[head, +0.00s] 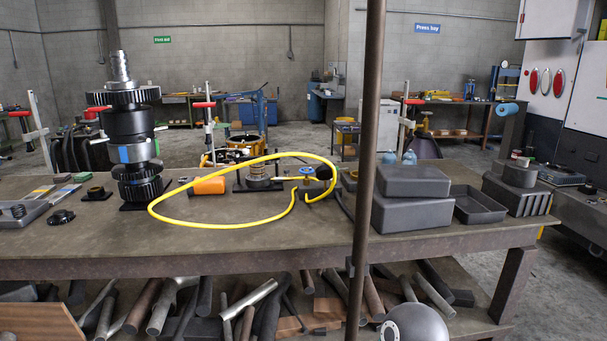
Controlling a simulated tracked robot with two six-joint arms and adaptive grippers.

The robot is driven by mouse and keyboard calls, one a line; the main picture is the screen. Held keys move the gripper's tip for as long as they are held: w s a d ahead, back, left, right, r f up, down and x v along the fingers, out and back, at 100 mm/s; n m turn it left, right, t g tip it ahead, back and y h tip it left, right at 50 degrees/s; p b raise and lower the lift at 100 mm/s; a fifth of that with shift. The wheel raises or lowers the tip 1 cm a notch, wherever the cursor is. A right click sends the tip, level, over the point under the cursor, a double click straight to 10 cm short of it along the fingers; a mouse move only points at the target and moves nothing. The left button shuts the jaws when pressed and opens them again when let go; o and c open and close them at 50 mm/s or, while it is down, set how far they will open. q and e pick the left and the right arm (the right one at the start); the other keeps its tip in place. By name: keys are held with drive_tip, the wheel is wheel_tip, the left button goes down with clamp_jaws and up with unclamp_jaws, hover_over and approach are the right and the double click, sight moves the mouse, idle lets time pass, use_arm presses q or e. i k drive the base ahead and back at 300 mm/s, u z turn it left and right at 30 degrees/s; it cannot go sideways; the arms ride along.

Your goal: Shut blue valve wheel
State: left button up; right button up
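A small blue round part (307,170) shows on the workbench, right of the threaded metal fitting (257,171). It looks like the blue valve wheel, but it is too small to tell its form or whether it is open or shut. A yellow hose (190,224) loops around this spot and passes close to it. Neither of my grippers is in view.
The workbench (270,245) carries a tall gear shaft (131,125) at left, an orange cylinder (209,185), and grey bins (412,213) at right. A dark vertical pole (367,130) crosses the view. The bench's front middle is clear. Pipes fill the space below.

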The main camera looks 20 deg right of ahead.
sight(306, 172)
drive_tip(key=z, duration=0.1)
drive_tip(key=i, duration=0.95)
drive_tip(key=u, duration=0.05)
